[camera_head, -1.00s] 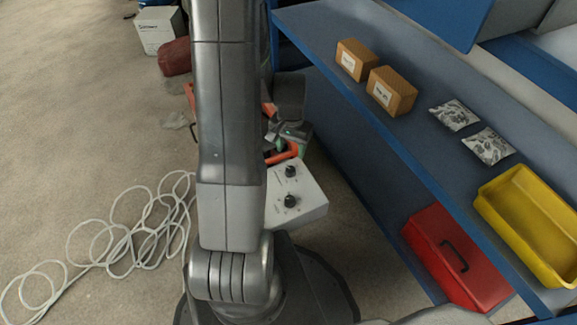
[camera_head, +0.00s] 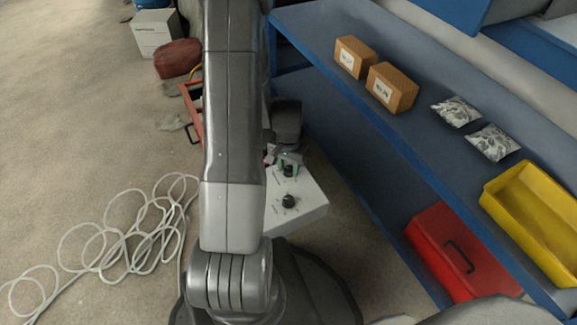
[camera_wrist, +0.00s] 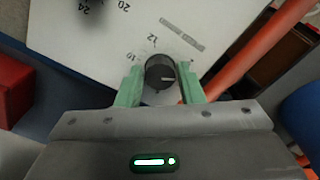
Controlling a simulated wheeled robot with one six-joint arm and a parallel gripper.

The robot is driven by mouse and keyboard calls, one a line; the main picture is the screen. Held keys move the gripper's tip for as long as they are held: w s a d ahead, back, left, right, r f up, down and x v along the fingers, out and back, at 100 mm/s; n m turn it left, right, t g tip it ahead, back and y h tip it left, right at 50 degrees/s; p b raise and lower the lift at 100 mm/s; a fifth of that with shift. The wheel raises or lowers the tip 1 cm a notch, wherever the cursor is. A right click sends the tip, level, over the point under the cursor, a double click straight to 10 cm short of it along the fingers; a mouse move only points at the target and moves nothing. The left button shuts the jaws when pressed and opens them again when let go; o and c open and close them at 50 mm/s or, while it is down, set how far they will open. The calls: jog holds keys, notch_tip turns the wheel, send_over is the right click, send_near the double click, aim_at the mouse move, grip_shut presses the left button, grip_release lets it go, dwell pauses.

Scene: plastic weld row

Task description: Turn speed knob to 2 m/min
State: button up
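A white control box (camera_head: 305,208) carries two dark round knobs on its top. The near knob (camera_head: 288,201) is clear of my gripper. My gripper (camera_head: 289,160) is over the far knob (camera_head: 288,171). In the wrist view, my gripper's green fingers (camera_wrist: 161,82) stand on either side of a dark knob (camera_wrist: 160,72), very close to it. I cannot tell whether they touch it. A light pointer mark shows on the knob. The numbers 10 and 12 are printed beside it, with 20 and 24 farther off. The knob labels are too small to read in the head view.
A blue shelf (camera_head: 350,95) stands to the right, with cardboard boxes (camera_head: 392,88), silver bags (camera_head: 493,142), a yellow tray (camera_head: 490,202) and a red toolbox (camera_head: 440,262). An orange bar (camera_wrist: 245,55) runs close beside my gripper. A pale coiled cable (camera_head: 120,230) lies on the floor.

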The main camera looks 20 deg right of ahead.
aim_at(289, 169)
jog(key=c, duration=0.5)
jog(key=shift+n, duration=2)
jog(key=o, duration=1)
jog(key=shift+c, duration=0.2)
jog(key=shift+r, duration=0.1)
notch_tip(289, 169, up, 14)
jog(key=p, duration=0.5)
jog(key=shift+f, duration=0.2)
notch_tip(289, 169, down, 14)
jog(key=b, duration=0.5)
jog(key=shift+f, duration=0.1)
jog(key=shift+r+m, duration=0.2)
jog(key=shift+m, duration=0.4)
